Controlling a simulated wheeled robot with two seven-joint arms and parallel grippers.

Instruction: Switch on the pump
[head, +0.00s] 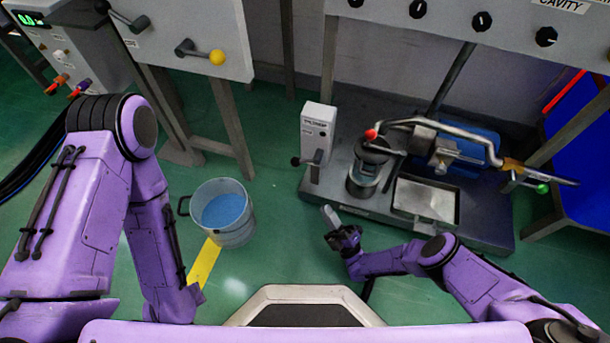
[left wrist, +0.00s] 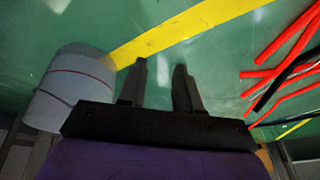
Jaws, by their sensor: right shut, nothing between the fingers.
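The pump unit stands on a dark metal base (head: 340,196) at the right of the head view, with a blue motor-like body (head: 472,146) and bent metal pipes. A small white box (head: 319,131) at its left end has a black lever handle (head: 307,160) on its front; its setting is too small to tell. My right gripper (head: 331,217) is shut and empty, in front of the base, below and to the right of the lever and apart from it. My left gripper (left wrist: 160,70) is open and empty in the left wrist view, above the floor; the head view does not show its fingers.
A metal bucket (head: 233,233) of blue liquid stands on the floor between my arms. Red and black cables (left wrist: 275,80) lie at the right of the left wrist view.

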